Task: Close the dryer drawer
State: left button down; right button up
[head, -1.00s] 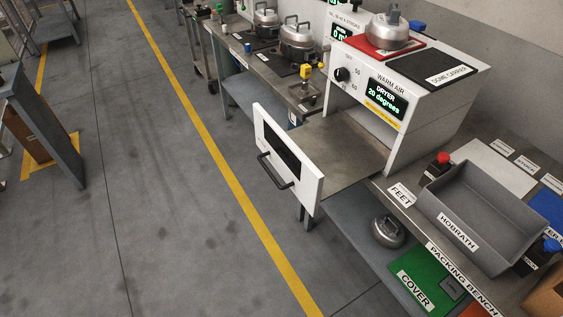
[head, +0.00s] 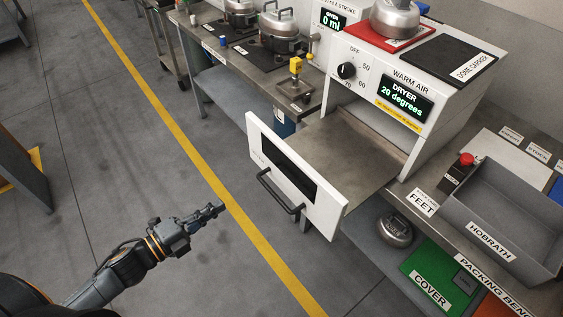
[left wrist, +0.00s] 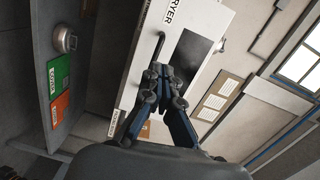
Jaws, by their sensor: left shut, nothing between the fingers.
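The dryer (head: 400,85) is a white box reading "20 degrees", with a knob on its front. Its drawer (head: 335,208) is pulled out, with a bare grey tray (head: 345,150) behind a white front with a dark window. The black bar handle (head: 279,193) sits low on that front. My left gripper (head: 218,209) is shut and empty, left of the handle and apart from it. In the left wrist view the gripper (left wrist: 157,70) shows shut before the white drawer front (left wrist: 209,30), and the handle (left wrist: 151,50) shows just beyond the fingertips. My right gripper is not in view.
A metal pot on a red mat (head: 383,36) and a black dome carrier pad (head: 452,55) are on the dryer. A grey Hobrath bin (head: 500,220) stands on the packing bench at right. A green cover mat (head: 436,275) lies below.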

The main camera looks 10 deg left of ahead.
pick_arm(q)
notch_tip(320, 180, up, 3)
jog(key=d+m+h, duration=0.2)
jog(key=p, duration=0.4)
send_near(279, 170)
jog(key=x, duration=0.6)
jog(key=shift+w+r, duration=0.1)
jog(key=shift+r, duration=0.2)
jog(key=shift+w+d+f, duration=0.1)
jog(key=shift+w+d, duration=0.15)
jog(key=shift+w, duration=0.1)
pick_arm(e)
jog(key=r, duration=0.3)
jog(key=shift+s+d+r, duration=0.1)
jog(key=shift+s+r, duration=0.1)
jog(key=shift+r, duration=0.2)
pick_arm(q)
jog(key=shift+d, duration=0.1)
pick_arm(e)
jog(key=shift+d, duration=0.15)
